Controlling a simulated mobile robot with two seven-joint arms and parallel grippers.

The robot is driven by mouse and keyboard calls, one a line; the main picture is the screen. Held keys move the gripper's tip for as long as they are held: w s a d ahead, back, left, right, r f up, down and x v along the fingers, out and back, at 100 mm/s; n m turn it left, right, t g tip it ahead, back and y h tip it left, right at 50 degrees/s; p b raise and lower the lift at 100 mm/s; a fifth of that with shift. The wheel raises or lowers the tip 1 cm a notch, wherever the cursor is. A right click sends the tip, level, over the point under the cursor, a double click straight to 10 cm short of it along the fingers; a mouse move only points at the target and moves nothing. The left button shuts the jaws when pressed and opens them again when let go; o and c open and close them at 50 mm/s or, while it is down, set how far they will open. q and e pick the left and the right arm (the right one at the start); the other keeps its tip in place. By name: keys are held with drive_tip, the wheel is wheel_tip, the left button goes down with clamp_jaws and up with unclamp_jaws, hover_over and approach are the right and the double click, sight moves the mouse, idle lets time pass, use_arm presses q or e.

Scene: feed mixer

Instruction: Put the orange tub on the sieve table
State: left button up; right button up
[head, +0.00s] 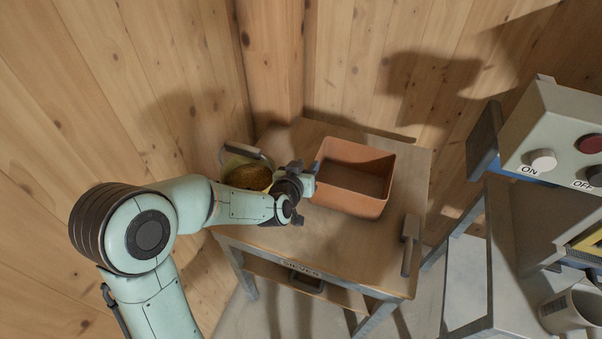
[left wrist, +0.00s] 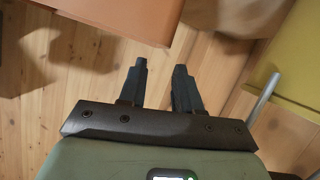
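The orange tub (head: 367,198) stands upright and empty on the wooden table labelled SIEVES (head: 290,240), toward its back right. My left gripper (head: 307,178) is just left of the tub, at the height of its rim. In the left wrist view the two dark fingers (left wrist: 160,78) are apart with nothing between them. An orange surface, apparently the tub (left wrist: 125,18), lies beyond the fingertips at the top. My right gripper is not in view.
A pale container with brown feed (head: 248,177) stands on the table behind my left wrist. A dark-handled tool (head: 411,245) lies at the table's right edge. A grey control box with ON and OFF buttons (head: 560,125) is at the right. The table's front middle is clear.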

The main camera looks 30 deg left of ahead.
use_arm(q)
drive_tip(key=v, duration=0.4)
drive_tip(key=shift+s+r, duration=0.15)
drive_tip(key=shift+s, duration=0.25)
